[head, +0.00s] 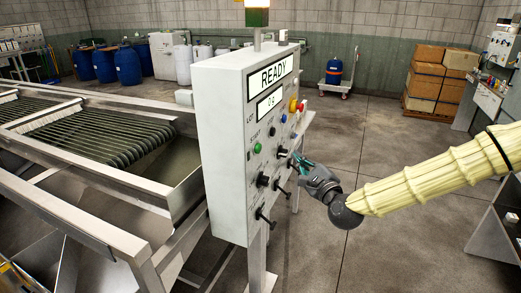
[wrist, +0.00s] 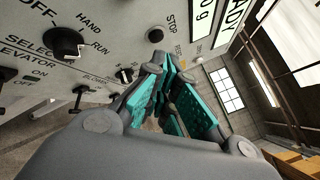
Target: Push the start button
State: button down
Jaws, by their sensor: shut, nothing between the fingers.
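The start button is the green round button (head: 257,148) on the left side of the grey control panel (head: 222,150), beside small START lettering. It is not visible in the wrist view. My gripper (head: 293,160) is shut and empty, in front of the panel's right side, to the right of the green button and slightly lower. In the wrist view my teal-padded fingers (wrist: 165,68) point toward the panel face. A dark round button (wrist: 155,35) by the STOP label shows just beyond the fingertips. I cannot tell whether the fingertips touch the panel.
The panel displays READY (head: 272,75) and 0 g. Black knobs (head: 263,180) stick out low on the panel, and a selector knob (wrist: 65,43) is near my gripper. A blue button (head: 284,118) sits higher. A roller machine (head: 110,135) stands left. The floor right of the panel is open.

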aim_at(258, 148)
jog(key=w+a, duration=0.2)
jog(key=a, duration=0.6)
jog(key=shift+w+a, duration=0.15)
jog(key=shift+w, duration=0.2)
jog(key=shift+a+f, duration=0.1)
jog(key=shift+a, duration=0.1)
dwell(1.3)
jog(key=shift+w+a+b, duration=0.15)
jog(key=shift+a+b, duration=0.1)
jog(key=shift+b, duration=0.1)
jog(key=shift+w+a, duration=0.1)
jog(key=shift+a, duration=0.4)
dwell(0.9)
jog(key=shift+d+b, duration=0.2)
jog(key=shift+b, duration=0.1)
jog(key=shift+s+d, duration=0.25)
jog(key=shift+d, duration=0.5)
